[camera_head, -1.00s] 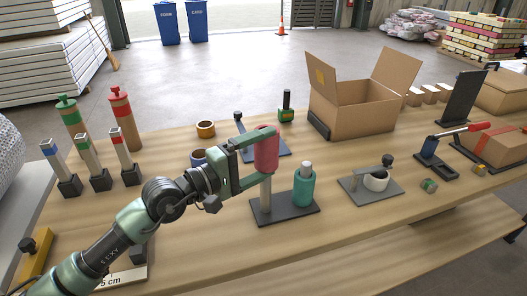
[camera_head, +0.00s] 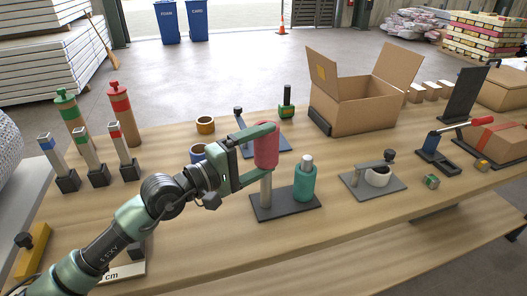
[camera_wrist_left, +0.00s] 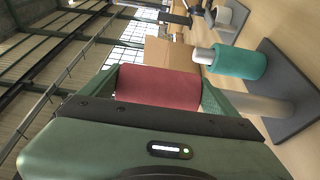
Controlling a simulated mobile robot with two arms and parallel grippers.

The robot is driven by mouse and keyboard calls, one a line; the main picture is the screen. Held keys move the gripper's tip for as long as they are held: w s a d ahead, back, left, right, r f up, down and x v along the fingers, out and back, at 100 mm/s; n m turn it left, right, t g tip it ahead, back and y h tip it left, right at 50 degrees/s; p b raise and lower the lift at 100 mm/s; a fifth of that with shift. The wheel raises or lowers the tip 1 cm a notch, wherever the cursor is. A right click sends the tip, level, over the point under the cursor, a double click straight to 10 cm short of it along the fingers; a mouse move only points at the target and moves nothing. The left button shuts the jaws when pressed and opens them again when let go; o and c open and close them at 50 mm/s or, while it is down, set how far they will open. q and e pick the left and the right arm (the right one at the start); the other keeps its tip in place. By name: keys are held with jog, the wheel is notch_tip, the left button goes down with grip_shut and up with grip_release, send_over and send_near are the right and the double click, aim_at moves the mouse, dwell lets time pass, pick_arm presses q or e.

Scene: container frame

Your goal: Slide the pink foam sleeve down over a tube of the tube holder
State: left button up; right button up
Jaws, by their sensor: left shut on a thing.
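The pink foam sleeve (camera_head: 266,147) is upright between the fingers of my left gripper (camera_head: 268,146), which is shut on it. It also shows in the left wrist view (camera_wrist_left: 158,87), between the two green fingers. The tube holder has a dark base plate (camera_head: 285,210) with two tubes. The sleeve's lower end meets the top of the bare grey left tube (camera_head: 266,190), in line with it. Whether the tube's end is inside the sleeve is hidden. The right tube wears a teal sleeve (camera_head: 305,183), its pale top sticking out. My right gripper is not in view.
A tape holder (camera_head: 358,186) stands right of the tube holder, an open cardboard box (camera_head: 362,108) behind it. An orange roll (camera_head: 205,125) and several posts (camera_head: 121,150) are to the left. The table's front strip (camera_head: 300,240) is clear.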

pick_arm(q)
jog(key=shift+s+f, duration=0.1)
jog(key=shift+f, duration=0.6)
jog(key=shift+f+b, duration=0.25)
jog(key=shift+b, duration=0.2)
jog(key=o, duration=1)
jog(key=shift+o, duration=0.2)
jog(key=shift+r, duration=0.15)
jog(key=shift+r+p, duration=0.7)
jog(key=shift+r, duration=0.1)
notch_tip(320, 180, up, 2)
jog(key=shift+a+r+p, duration=0.1)
jog(key=shift+r+p, duration=0.1)
jog(key=shift+p, duration=0.35)
jog(key=shift+r+p, duration=0.95)
jog(key=shift+r, duration=0.9)
